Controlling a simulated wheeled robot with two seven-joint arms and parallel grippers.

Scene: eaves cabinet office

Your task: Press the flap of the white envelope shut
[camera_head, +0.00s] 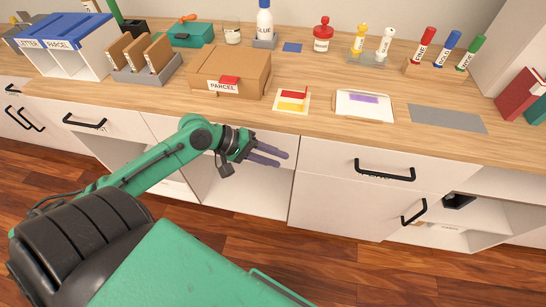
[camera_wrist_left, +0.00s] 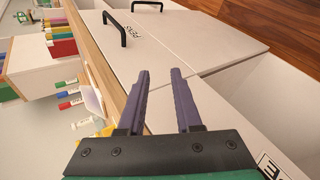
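The white envelope (camera_head: 350,109) lies flat on the wooden counter, right of centre in the head view, with a purple patch on its upper part. I cannot tell how its flap lies. My left gripper (camera_head: 281,158) is in front of the cabinet fronts, below the counter edge, left of and apart from the envelope. In the left wrist view my left gripper (camera_wrist_left: 159,74) has its two dark fingers apart with nothing between them. A pale sheet beside the counter edge (camera_wrist_left: 92,99) there may be the envelope. My right gripper is in neither view.
A cardboard parcel box (camera_head: 228,70) and a small red and yellow pad (camera_head: 291,99) stand left of the envelope. A grey mat (camera_head: 447,118) lies to its right. Glue, stamps and markers stand behind. Black drawer handles (camera_head: 385,171) stick out below the counter edge.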

